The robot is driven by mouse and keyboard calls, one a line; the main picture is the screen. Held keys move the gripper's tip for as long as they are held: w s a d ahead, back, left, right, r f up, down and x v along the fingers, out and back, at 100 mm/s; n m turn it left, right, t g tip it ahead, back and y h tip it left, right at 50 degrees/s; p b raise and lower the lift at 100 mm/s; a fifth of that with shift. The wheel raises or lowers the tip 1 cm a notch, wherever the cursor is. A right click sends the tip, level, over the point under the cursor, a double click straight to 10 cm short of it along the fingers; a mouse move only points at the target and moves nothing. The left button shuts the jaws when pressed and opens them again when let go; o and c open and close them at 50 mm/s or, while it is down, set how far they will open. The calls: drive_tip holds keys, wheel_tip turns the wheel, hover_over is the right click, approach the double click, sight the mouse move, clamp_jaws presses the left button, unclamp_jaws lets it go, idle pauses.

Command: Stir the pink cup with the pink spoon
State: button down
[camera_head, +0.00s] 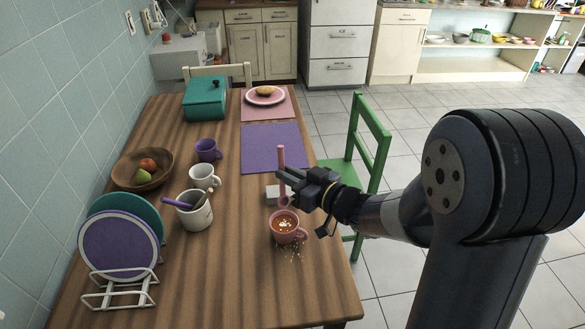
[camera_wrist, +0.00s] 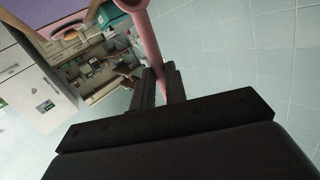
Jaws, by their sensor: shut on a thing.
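The pink cup (camera_head: 287,236) stands upright on the wooden table near its right edge, with brownish liquid and pale bits on top. My gripper (camera_head: 284,177) is just above and behind the cup, shut on the pink spoon (camera_head: 281,158). The spoon is held upright, its handle rising above the fingers. Its lower part reaches down toward the cup; I cannot tell whether its tip touches the liquid. In the wrist view the spoon (camera_wrist: 148,40) runs between the two dark fingers (camera_wrist: 160,88).
A small white block (camera_head: 272,191) lies by my gripper. Left are a white mug (camera_head: 204,176), a holder with a purple utensil (camera_head: 195,216), a purple cup (camera_head: 207,149), a fruit bowl (camera_head: 126,164) and a plate rack (camera_head: 118,290). A green chair (camera_head: 357,150) stands right.

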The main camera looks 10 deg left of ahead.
wheel_tip(320, 180, down, 11)
drive_tip(key=b, duration=0.9)
drive_tip(key=shift+s, duration=0.1)
idle(0.3)
idle(1.1)
